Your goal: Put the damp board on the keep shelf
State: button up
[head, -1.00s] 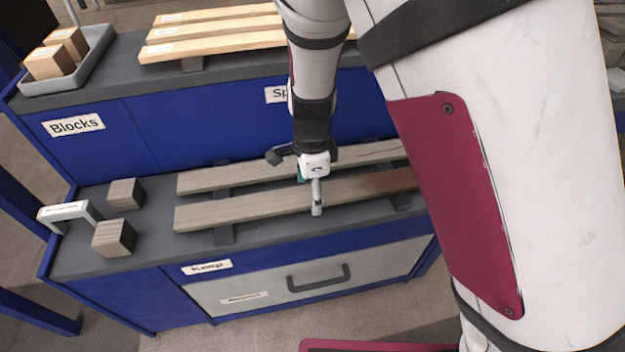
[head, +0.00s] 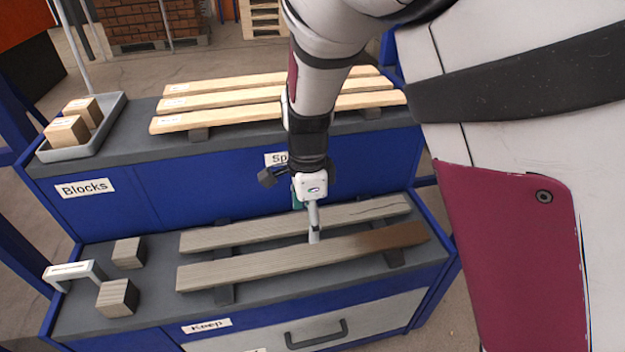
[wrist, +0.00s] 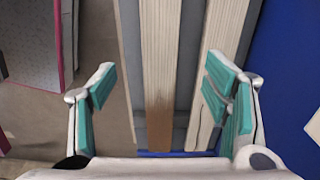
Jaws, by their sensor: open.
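The damp board (head: 275,262) is a grey plank with a dark brown right end. It is the front one of two planks on the lower deck, whose front edge carries a Keep label (head: 207,326). It lies across dark cross supports. My gripper (head: 308,215) is open and empty over the two planks, near the middle of their length. In the wrist view the damp board (wrist: 160,60) runs between the open fingers (wrist: 162,95), its brown end nearest the palm. I cannot tell the height of the fingertips above it.
A cracked grey plank (head: 235,236) lies just behind, parallel. Small blocks (head: 118,297) and a white handle-shaped bracket (head: 75,270) stand at left. The upper deck holds several pale boards (head: 220,102) and a grey tray (head: 105,122) with blocks. A drawer (head: 360,322) is below.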

jog(key=s+d+r+n+y, duration=0.2)
jog(key=s+d+r+n, duration=0.5)
jog(key=s+d+r, duration=0.7)
jog(key=s+d+r+n+h, duration=0.1)
jog(key=s+d+n, duration=0.3)
jog(key=s, duration=0.3)
jog(key=s+d+r+n+h, duration=0.1)
jog(key=s+d+r+n, duration=0.1)
jog(key=s, duration=0.6)
jog(key=shift+d+r+n, duration=0.15)
jog(key=shift+d+n, duration=0.75)
notch_tip(320, 180, up, 27)
jog(key=t+p, duration=0.4)
jog(key=p, duration=2.1)
jog(key=shift+d, duration=0.2)
